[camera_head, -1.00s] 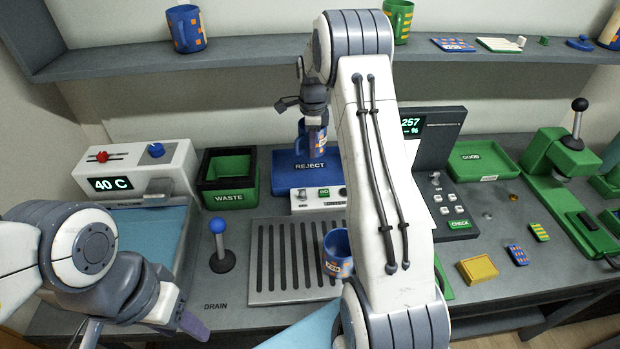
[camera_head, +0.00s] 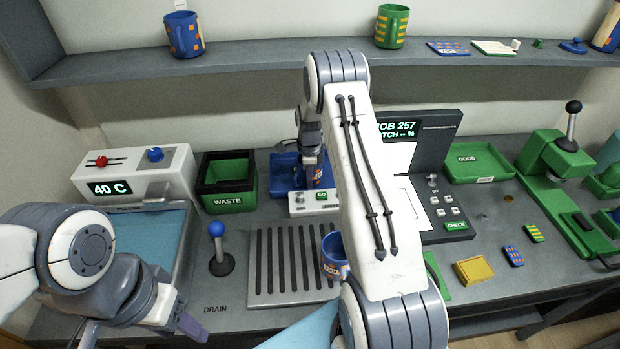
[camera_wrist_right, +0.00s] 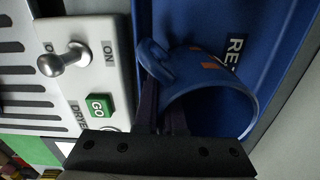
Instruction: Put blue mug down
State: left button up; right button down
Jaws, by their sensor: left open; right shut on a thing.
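A blue mug with orange marks (camera_wrist_right: 215,85) is in my right gripper (camera_wrist_right: 163,122), whose fingers are shut at its handle side in the right wrist view. The mug is at the blue REJECT tray (camera_wrist_right: 272,25); I cannot tell whether it touches the tray floor. In the head view my right gripper (camera_head: 312,160) reaches down into the tray (camera_head: 285,172), and the mug (camera_head: 322,177) is mostly hidden behind my right arm. A second blue mug (camera_head: 333,262) stands on the drain rack, partly behind my arm. My left gripper (camera_head: 140,335) is open at the lower left, largely cut off.
The dryer box with a GO button (camera_head: 322,195) stands right in front of the REJECT tray. The green WASTE bin (camera_head: 228,200) is left of it. The drain rack (camera_head: 262,296), a blue-knobbed lever (camera_head: 217,230) and the green GOOD tray (camera_head: 480,178) are nearby.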

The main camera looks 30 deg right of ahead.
jog(key=shift+f, duration=0.2)
jog(key=c, duration=1.3)
grip_release()
jog(key=shift+r, duration=0.1)
